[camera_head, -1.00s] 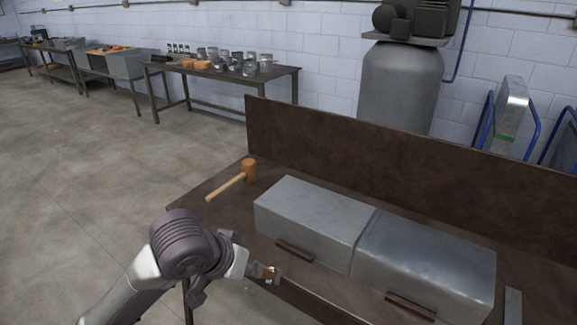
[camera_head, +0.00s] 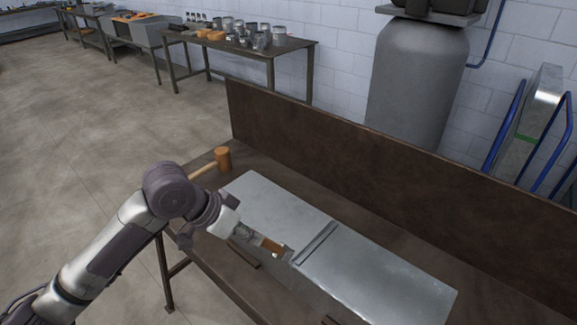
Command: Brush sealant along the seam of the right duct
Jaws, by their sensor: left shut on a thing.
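Two grey sheet-metal ducts lie end to end on the brown workbench: the left duct (camera_head: 283,206) and the right duct (camera_head: 385,278). A raised seam strip (camera_head: 317,243) runs across where they meet. My left gripper (camera_head: 262,242) is at the front edge of the left duct, just left of the strip. It is shut on a small brush (camera_head: 271,245) with an orange-brown part, its far end pointing towards the strip. Whether the brush touches metal I cannot tell. My right gripper is out of view.
A wooden mallet (camera_head: 222,158) lies at the bench's left end. A tall brown backboard (camera_head: 380,160) stands behind the ducts. A dark handle-like bar (camera_head: 245,256) sits at the left duct's front, partly hidden by my gripper.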

